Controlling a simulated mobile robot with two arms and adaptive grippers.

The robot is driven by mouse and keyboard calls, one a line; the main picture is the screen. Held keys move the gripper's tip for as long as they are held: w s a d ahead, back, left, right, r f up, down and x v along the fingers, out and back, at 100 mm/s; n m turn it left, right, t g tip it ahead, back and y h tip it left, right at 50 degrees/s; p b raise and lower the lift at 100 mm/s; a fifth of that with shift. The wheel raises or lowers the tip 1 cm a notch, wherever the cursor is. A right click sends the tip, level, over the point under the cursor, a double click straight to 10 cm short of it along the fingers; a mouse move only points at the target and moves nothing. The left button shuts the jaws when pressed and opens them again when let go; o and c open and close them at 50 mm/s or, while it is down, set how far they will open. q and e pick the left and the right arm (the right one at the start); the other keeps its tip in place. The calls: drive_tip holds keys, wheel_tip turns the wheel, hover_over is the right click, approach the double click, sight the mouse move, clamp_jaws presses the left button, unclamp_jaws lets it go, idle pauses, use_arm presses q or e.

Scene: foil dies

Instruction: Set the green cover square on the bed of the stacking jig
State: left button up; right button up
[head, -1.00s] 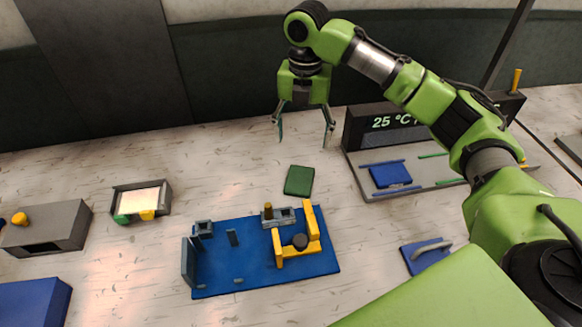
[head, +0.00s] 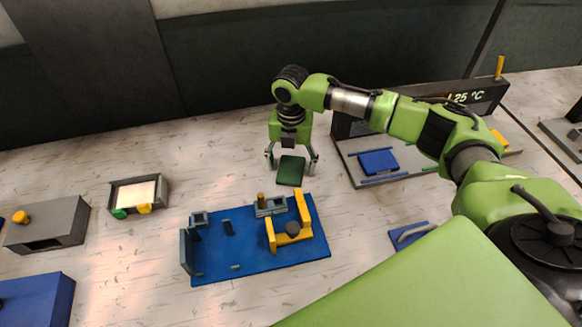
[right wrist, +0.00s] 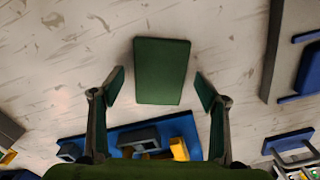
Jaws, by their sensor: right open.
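The green cover (head: 290,171) is a flat dark green rectangle lying on the table just behind the stacking jig. It also shows in the right wrist view (right wrist: 162,71), upright in the picture and between the fingers. My right gripper (head: 291,167) is open, pointing down, with one finger to each side of the cover and apart from it. The stacking jig has a blue base (head: 245,262) with grey stops and a yellow bracket (head: 290,238) with a black knob at its right. The jig's blue base also shows in the right wrist view (right wrist: 100,140). My left gripper is not in view.
A grey tray (head: 165,193) with a pale sheet and a grey box (head: 45,232) with an orange knob stand left. A grey plate with a blue block (head: 378,161) and a temperature display (head: 468,97) lie right. A handled blue piece (head: 405,238) lies right of the jig.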

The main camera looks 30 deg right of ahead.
drive_tip(key=c, duration=1.3)
